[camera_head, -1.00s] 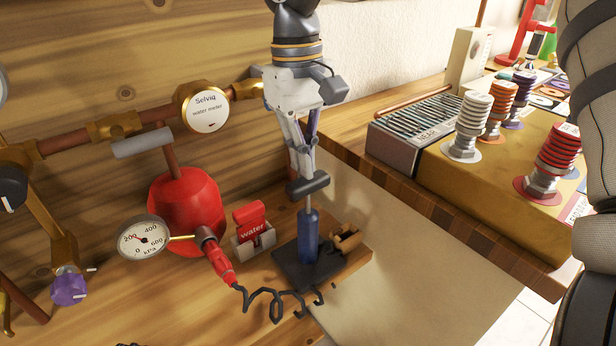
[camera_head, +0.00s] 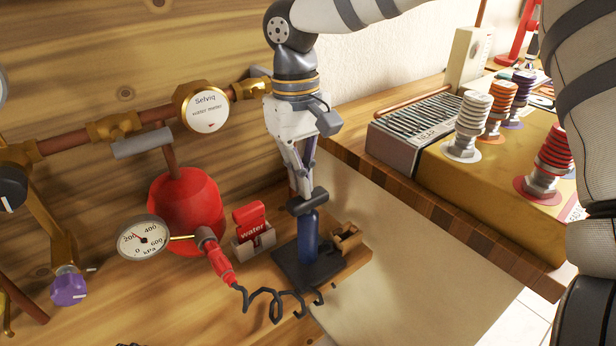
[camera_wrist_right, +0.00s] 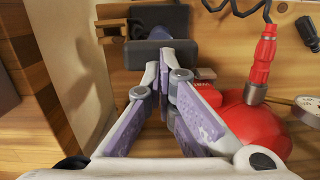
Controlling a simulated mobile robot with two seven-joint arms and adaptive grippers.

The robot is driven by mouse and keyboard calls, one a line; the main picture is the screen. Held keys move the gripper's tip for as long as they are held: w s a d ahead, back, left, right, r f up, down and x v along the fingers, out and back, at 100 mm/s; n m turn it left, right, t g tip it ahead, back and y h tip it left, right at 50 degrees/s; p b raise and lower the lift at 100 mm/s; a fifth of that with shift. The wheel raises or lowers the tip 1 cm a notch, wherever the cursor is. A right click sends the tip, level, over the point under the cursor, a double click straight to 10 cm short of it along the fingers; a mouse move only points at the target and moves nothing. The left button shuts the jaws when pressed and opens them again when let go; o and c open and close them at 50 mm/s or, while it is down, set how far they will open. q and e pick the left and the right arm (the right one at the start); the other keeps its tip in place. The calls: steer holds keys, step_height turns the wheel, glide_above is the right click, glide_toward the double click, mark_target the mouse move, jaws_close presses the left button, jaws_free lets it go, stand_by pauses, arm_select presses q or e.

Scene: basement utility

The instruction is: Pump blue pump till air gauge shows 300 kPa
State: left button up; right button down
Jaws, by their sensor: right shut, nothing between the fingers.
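The blue pump (camera_head: 309,238) stands upright on a black base. Its dark handle (camera_head: 307,202) is down close to the top of the barrel. My right gripper (camera_head: 301,190) is shut and empty, pointing down with its fingertips at the handle's top. In the right wrist view the closed fingertips (camera_wrist_right: 164,62) are against or just above the handle (camera_wrist_right: 160,53); contact is hard to tell. The round white air gauge (camera_head: 142,238), marked in kPa, has its needle pointing up-left, near or a little past 200; the exact reading is too small to tell. My left gripper is not in view.
A red tank (camera_head: 187,207) stands behind the gauge. A red hose fitting (camera_head: 221,266) with a coiled black hose (camera_head: 272,304) lies in front. A red "water" switch (camera_head: 250,220) is left of the pump.

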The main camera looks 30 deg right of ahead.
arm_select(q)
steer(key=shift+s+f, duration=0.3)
arm_select(e)
step_height(320, 180, up, 9)
steer(key=w, duration=0.1)
steer(key=shift+w+f, duration=0.15)
steer(key=shift+w, duration=0.25)
steer(key=shift+a, duration=0.1)
stand_by(1.3)
